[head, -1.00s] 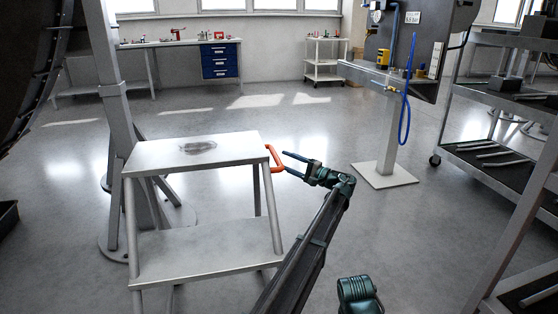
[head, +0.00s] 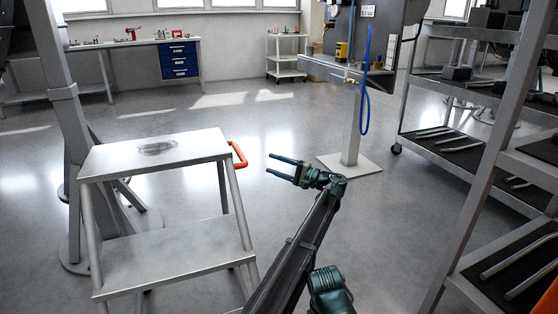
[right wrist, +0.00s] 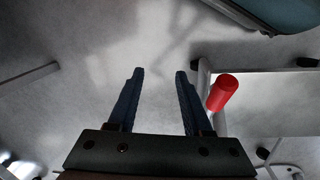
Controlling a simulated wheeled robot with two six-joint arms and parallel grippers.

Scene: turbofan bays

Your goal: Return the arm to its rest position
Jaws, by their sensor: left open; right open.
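A grey shelf rack (head: 482,185) with tools stands at the right. A grey column (head: 66,140) stands left of the stool. The middle floor is clear.

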